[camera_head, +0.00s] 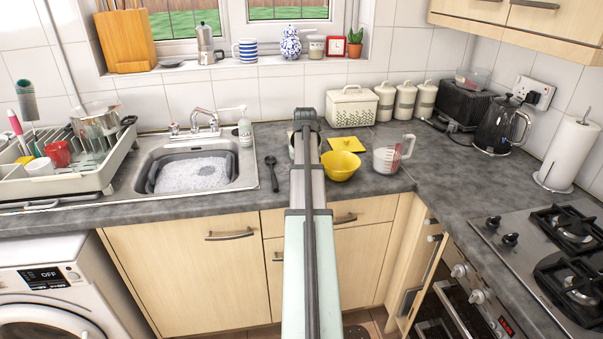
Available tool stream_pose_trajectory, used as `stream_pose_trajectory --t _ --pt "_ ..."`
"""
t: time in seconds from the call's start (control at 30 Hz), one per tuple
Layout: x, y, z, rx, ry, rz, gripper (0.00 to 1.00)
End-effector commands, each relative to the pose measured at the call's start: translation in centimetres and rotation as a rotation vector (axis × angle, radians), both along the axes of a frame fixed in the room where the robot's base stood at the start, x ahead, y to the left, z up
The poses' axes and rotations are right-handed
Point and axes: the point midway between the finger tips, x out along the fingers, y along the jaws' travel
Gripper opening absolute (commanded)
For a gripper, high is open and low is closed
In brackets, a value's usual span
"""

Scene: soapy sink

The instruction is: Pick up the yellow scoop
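No clear scoop shape with a handle shows. Two yellow things stand on the grey worktop right of my arm. One is a round yellow bowl-like vessel (340,167); if it has a handle, I cannot see it. Just behind it lies a flat yellow square piece (346,144) with a small raised part on top. My arm reaches from the bottom centre up over the worktop, left of both. It ends at a dark joint near the back wall. My gripper's fingers are hidden behind the arm, so its opening and distance to the yellow things cannot be seen.
A dark spoon (272,173) lies left of my arm, beside the sink (143,174) with a foamy grey basin. A clear measuring jug (386,160) stands right of the yellow vessel. A cream bread bin (351,107) and canisters line the wall. The right worktop near the hob is clear.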

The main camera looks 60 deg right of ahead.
Motion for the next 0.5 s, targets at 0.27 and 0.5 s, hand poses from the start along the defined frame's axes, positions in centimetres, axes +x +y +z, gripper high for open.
stream_pose_trajectory --t 0.27,0.5 --pt "0.0 0.0 -0.5 0.0 0.0 0.0 0.48" --pt "0.01 0.01 -0.48 0.0 0.0 0.0 0.26"
